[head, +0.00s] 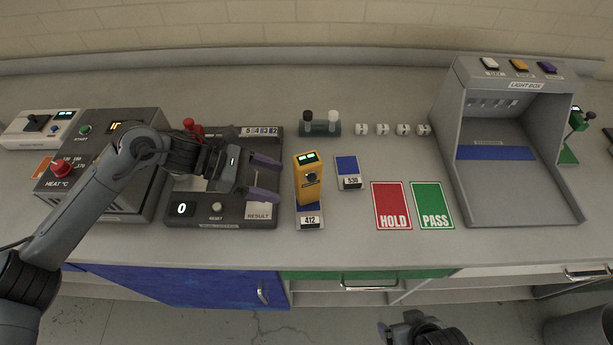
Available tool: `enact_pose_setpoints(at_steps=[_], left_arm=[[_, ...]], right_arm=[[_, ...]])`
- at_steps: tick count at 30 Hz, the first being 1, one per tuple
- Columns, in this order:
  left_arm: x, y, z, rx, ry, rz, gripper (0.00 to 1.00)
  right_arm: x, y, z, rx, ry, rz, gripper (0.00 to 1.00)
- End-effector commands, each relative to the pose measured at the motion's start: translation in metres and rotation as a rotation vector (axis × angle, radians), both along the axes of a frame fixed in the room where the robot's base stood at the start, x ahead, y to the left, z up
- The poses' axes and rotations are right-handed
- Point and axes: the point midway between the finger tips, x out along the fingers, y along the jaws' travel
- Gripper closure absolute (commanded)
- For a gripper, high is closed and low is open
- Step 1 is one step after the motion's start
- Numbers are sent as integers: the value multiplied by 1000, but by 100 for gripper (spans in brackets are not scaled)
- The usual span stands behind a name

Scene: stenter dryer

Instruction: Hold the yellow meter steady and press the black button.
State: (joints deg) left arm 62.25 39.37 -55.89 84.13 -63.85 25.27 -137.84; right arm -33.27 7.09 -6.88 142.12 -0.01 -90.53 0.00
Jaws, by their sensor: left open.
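The yellow meter (298,178) stands upright on a blue fabric sample labelled 412 (310,221) in the middle of the bench. It has a lit green display on top and a black button (311,178) on its upper face. My left gripper (272,179) is open and empty, just left of the meter. Its two purple-grey fingers point right, toward the meter's side, with a small gap.
Right of the meter are a blue sample labelled 530 (347,166), the red HOLD card (391,206), the green PASS card (432,205) and the light box (457,150). A small bottle rack (320,129) stands behind.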

Motion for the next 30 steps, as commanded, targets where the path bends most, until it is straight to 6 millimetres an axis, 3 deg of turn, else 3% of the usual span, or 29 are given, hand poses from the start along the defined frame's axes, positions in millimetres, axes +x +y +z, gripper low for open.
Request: enact_pose_setpoints(at_steps=[10,12,18,30], left_arm=[[-1,-40,-20,-1,1,-2,23],[0,-48,-31,-1,-3,-4,23],[0,-64,-38,-1,-3,-1,23],[0,-74,-39,-1,-2,0,23]], right_arm=[[0,1,15,4,0,-3,9],[1,1,0,5,-5,-3,9],[0,1,-18,5,3,-4,9],[0,1,-24,5,0,-4,9]])
